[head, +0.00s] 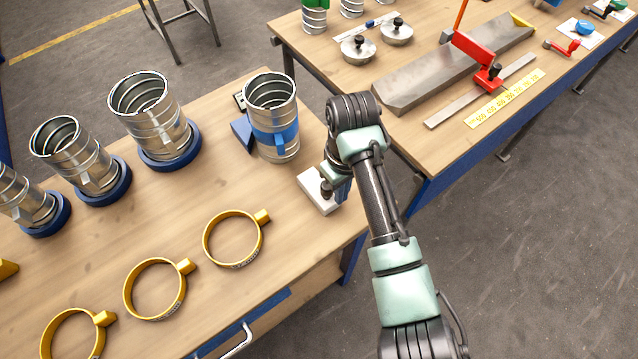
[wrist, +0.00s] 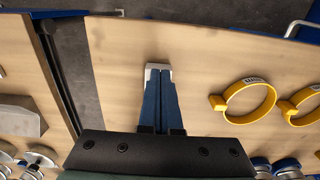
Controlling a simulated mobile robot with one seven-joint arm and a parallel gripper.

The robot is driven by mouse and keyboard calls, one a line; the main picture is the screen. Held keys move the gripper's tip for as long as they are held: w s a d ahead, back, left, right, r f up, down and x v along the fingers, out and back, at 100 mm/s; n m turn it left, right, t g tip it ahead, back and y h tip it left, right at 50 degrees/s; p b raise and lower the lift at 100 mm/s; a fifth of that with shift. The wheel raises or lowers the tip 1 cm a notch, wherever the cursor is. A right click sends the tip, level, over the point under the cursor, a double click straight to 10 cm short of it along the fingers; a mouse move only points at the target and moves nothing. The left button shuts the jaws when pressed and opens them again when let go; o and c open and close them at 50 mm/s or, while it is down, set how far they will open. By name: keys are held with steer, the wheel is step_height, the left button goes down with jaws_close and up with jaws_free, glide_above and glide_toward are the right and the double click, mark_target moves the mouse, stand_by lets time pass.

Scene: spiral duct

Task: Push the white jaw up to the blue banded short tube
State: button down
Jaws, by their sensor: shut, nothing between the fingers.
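The blue banded short tube (head: 283,146) is a ribbed metal tube with a blue band, standing upright on the near bench. A blue wedge-shaped block (head: 243,134) is at its left side. The white jaw (head: 316,192) is a pale block on the bench, nearer the front right edge, with a gap between it and the tube. My gripper (head: 342,192) is low at the jaw's right side, partly hiding it. In the wrist view, my shut blue fingers (wrist: 159,82) overlap the white jaw (wrist: 151,67); I cannot tell whether they touch it. The tube is not visible there.
Several metal tubes with blue base rings (head: 168,150) stand to the left. Several yellow ring clamps (head: 205,242) lie along the front. A second bench (head: 425,155) with a red-handled tool (head: 475,55) is at the right, beyond a gap.

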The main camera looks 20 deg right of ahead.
mark_target(323, 184)
steer(key=shift+f, duration=0.15)
stand_by(0.3)
steer(key=shift+f+b, duration=1.2)
steer(key=shift+f, duration=0.95)
steer(key=shift+w+a+b, duration=0.35)
steer(key=shift+w+b, duration=0.25)
steer(key=shift+w, duration=0.3)
steer(key=shift+w+a+b, duration=0.3)
steer(key=shift+w+b, duration=0.25)
steer(key=shift+w, duration=0.4)
steer(key=shift+w+a+b, duration=0.35)
steer(key=shift+w+b, duration=0.25)
steer(key=shift+w, duration=0.3)
steer(key=shift+w+a+b, duration=0.25)
steer(key=shift+w+b, duration=0.45)
steer(key=shift+w+a+b, duration=0.25)
steer(key=shift+w+b, duration=0.5)
steer(key=shift+w+a+b, duration=0.25)
steer(key=shift+w+b, duration=0.45)
steer(key=shift+r, duration=0.1)
steer(key=shift+p, duration=0.3)
